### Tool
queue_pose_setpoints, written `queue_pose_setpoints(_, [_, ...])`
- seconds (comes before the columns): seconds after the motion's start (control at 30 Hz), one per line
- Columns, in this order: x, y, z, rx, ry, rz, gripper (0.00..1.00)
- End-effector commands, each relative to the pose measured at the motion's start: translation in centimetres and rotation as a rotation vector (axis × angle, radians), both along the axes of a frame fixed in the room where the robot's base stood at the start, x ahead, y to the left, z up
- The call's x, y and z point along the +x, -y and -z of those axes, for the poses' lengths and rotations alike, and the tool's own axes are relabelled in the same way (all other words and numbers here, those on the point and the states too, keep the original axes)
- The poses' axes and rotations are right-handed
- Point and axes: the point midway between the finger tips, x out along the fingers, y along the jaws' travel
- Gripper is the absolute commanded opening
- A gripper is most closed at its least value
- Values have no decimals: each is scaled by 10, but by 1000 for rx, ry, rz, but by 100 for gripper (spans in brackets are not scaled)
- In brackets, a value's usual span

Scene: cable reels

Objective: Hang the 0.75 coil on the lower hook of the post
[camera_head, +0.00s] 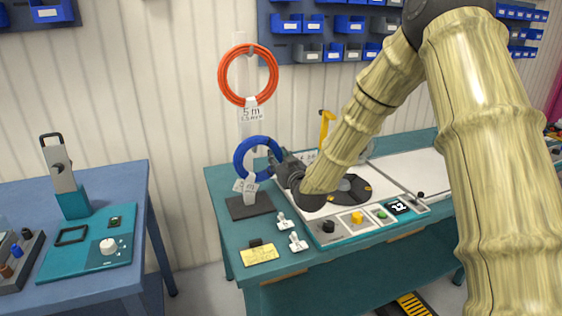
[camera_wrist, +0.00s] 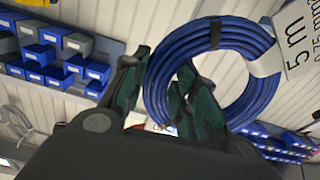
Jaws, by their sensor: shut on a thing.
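The blue coil (camera_head: 242,165) is the 0.75 one; its white tag (camera_wrist: 297,38) reads 5 m and 0.75 in the wrist view. My gripper (camera_head: 279,160) is shut on the coil's right side in the head view. In the wrist view the fingers (camera_wrist: 160,95) straddle the blue ring (camera_wrist: 222,40). The white post (camera_head: 252,131) stands on a dark base (camera_head: 250,206). The coil is in front of the post's lower part. The lower hook is hidden, so I cannot tell whether the ring is around it.
An orange coil (camera_head: 221,78) with a white tag hangs higher on the post. Blue bins line the wall behind.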

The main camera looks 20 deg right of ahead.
Motion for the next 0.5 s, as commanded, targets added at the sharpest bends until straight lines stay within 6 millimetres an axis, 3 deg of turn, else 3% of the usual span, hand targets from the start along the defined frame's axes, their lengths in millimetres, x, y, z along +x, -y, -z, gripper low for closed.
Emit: queue_pose_setpoints(0.5, [31, -1, -1, 0, 2, 0, 0])
